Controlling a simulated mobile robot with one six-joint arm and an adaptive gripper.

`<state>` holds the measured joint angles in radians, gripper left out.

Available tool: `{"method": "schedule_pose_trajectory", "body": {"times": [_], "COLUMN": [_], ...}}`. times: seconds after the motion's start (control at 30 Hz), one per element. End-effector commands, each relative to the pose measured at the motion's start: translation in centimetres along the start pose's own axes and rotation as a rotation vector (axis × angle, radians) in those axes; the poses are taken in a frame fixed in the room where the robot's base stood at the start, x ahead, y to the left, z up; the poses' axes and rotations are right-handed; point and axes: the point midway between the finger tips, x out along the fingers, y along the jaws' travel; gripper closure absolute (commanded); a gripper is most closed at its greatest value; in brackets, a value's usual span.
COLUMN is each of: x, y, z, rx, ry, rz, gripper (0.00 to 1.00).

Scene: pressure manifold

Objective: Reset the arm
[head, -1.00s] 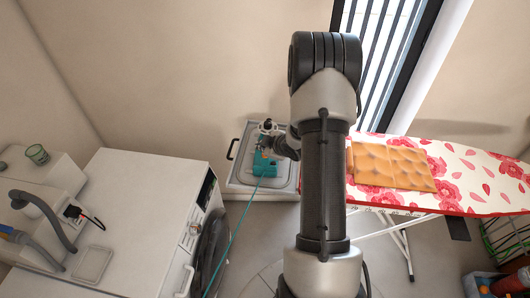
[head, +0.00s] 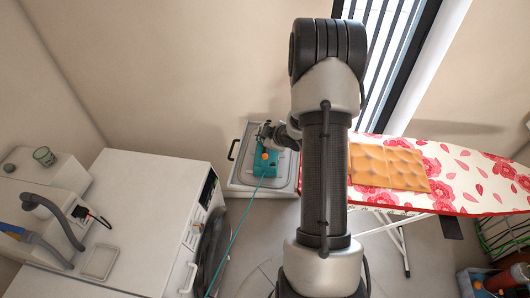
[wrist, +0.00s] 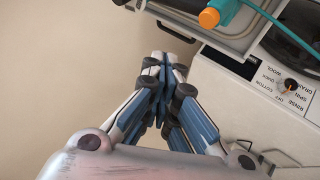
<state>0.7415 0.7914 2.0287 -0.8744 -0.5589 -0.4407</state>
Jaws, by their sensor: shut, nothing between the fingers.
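My gripper (head: 264,134) is at the far side of the teal device (head: 264,165) in the head view, partly overlapping it. In the wrist view my gripper (wrist: 166,60) has its fingers together with nothing between them. The device has an orange knob (head: 265,155), and a teal hose (head: 236,236) runs from it toward the floor. In the wrist view the orange knob (wrist: 209,17) is at the top, apart from the fingertips. My arm stands upright across the middle of the head view.
The device sits on a grey tray-like unit (head: 237,181). A floral ironing board (head: 480,180) with folded orange cloth (head: 388,168) is at right.

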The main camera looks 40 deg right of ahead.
Motion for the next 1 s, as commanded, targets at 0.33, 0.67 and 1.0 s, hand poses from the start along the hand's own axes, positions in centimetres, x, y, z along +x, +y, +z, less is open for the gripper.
{"method": "schedule_pose_trajectory", "body": {"times": [0.33,0.67,1.0], "x": [0.1,-1.5,-10.9], "y": [-0.1,0.9,-2.5], "z": [0.1,-2.4,-9.5], "rx": [0.000,0.018,0.216], "ry": [0.000,-0.059,-0.225], "rz": [0.000,0.030,0.093], "gripper": [1.00,1.00,1.00]}}
